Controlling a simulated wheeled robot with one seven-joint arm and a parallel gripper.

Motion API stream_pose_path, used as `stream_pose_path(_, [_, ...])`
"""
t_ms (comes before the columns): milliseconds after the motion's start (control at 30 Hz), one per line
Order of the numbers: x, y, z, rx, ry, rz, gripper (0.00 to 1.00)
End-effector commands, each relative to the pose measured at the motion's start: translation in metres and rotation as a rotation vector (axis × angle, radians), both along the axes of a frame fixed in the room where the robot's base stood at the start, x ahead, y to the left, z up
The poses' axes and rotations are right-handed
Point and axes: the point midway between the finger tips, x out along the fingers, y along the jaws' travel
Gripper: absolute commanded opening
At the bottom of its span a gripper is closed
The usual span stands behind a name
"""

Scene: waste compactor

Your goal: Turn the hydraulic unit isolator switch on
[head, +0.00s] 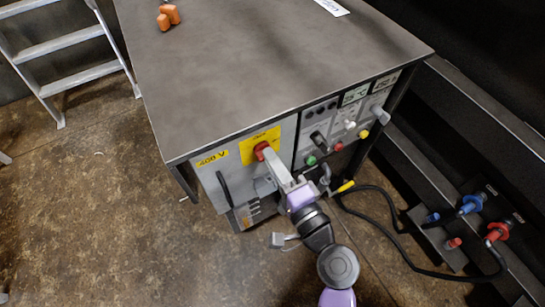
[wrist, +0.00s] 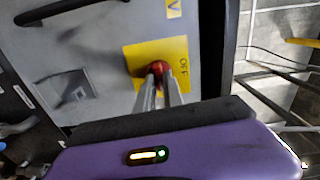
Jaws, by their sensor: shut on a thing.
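The isolator switch is a red knob (head: 262,149) on a yellow plate (head: 249,147) on the grey cabinet front. In the wrist view the red knob (wrist: 158,68) shows at the tips of my fingers, with the yellow plate (wrist: 178,52) around it and the letters "OFF" on its right part. My gripper (head: 268,155) reaches the knob from the front, and in the wrist view my gripper (wrist: 158,77) is shut on it. The fingers hide part of the knob, so its exact angle is hard to tell.
A black handle (head: 223,188) is left of the switch, under a "400 V" label (head: 212,159). A control panel (head: 330,135) with buttons is to the right. A cable (head: 385,225) lies on the floor at right. A ladder (head: 60,45) stands at left.

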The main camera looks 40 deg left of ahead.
Motion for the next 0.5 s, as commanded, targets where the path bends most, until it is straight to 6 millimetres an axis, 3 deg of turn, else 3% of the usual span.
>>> stream_pose_path(500, [0.0006,-0.0005,-0.001,0.028,0.067,-0.002,0.0])
